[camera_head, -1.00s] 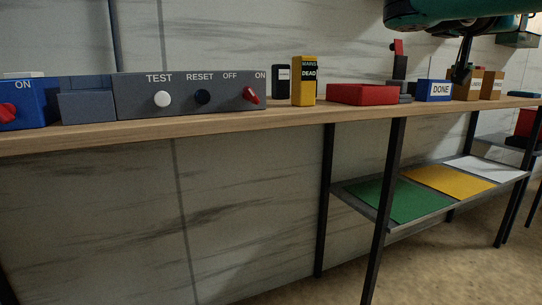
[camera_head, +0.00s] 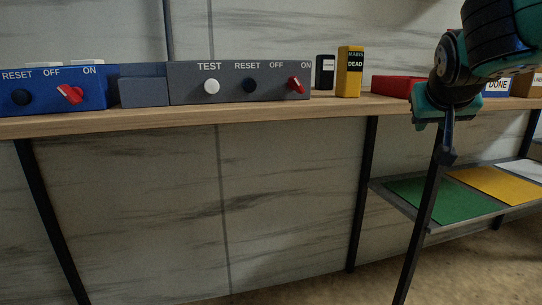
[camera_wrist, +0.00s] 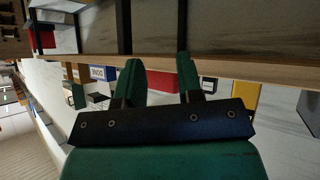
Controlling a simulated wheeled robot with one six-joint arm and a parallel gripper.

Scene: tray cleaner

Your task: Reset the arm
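My arm comes in from the upper right of the head view, with my gripper (camera_head: 448,155) hanging in front of the shelf edge, pointing down. In the wrist view my gripper (camera_wrist: 160,62) has its two green fingers apart with nothing held between them. A red box (camera_wrist: 160,84) on the shelf shows behind the gap. My gripper appears clear of the shelf and objects.
The wooden shelf (camera_head: 220,114) carries a blue switch box (camera_head: 50,95), a grey switch panel (camera_head: 230,90), a yellow box (camera_head: 349,72), a red box (camera_head: 392,87) and a blue DONE box (camera_head: 497,88). Below are green (camera_head: 440,198) and yellow (camera_head: 500,186) sheets on a lower rack.

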